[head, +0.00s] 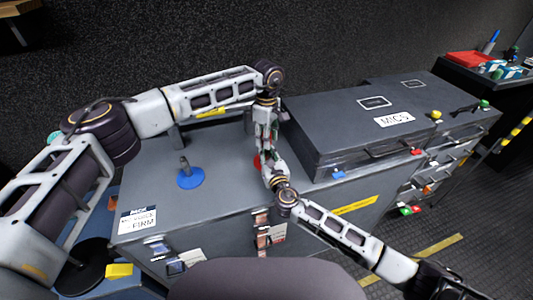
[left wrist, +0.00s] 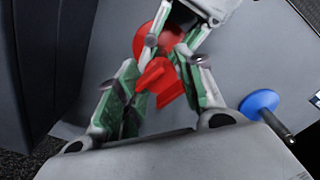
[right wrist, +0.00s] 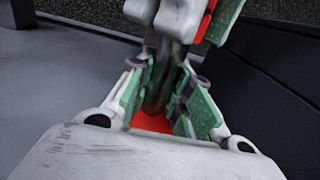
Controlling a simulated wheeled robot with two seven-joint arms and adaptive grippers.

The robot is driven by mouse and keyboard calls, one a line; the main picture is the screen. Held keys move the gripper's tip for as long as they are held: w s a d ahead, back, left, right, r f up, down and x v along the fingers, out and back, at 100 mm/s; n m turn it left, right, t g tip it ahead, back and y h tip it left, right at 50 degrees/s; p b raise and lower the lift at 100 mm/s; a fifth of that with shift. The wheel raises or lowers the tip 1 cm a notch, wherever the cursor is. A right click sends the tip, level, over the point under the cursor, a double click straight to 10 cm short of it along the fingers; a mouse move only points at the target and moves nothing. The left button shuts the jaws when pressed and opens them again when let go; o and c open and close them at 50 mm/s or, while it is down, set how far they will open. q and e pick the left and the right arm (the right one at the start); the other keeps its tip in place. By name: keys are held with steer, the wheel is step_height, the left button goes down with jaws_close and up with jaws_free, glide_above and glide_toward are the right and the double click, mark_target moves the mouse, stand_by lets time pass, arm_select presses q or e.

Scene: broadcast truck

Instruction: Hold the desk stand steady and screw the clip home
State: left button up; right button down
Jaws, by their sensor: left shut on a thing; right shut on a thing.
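A desk stand with a red round base (head: 257,160) stands on the grey case top, mostly hidden by my grippers in the head view. Its dark post (right wrist: 158,92) rises from the red base (right wrist: 152,123) in the right wrist view. My right gripper (head: 268,165) is shut on that post, low down; its green pads (right wrist: 165,88) flank it. My left gripper (head: 266,138) comes from above and is shut on the red clip (left wrist: 155,80). The clip is at the top of the post; whether the thread is engaged is hidden. The red base (left wrist: 152,40) shows behind it.
A second stand with a blue base (head: 190,178) is to the left on the case top (head: 225,205). A dark case labelled MICS (head: 350,125) stands close on the right. A white label (head: 138,219) is at the front left corner. Free top lies between the two stands.

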arm_select(q)
steer(key=m, duration=0.3)
steer(key=shift+w, duration=0.1)
steer(key=o, duration=1.2)
steer(key=shift+r, duration=0.1)
steer(key=shift+r, duration=5.9)
arm_select(e)
steer(key=c, duration=1.2)
jaws_free()
steer(key=shift+c, duration=0.2)
steer(key=shift+s, duration=0.1)
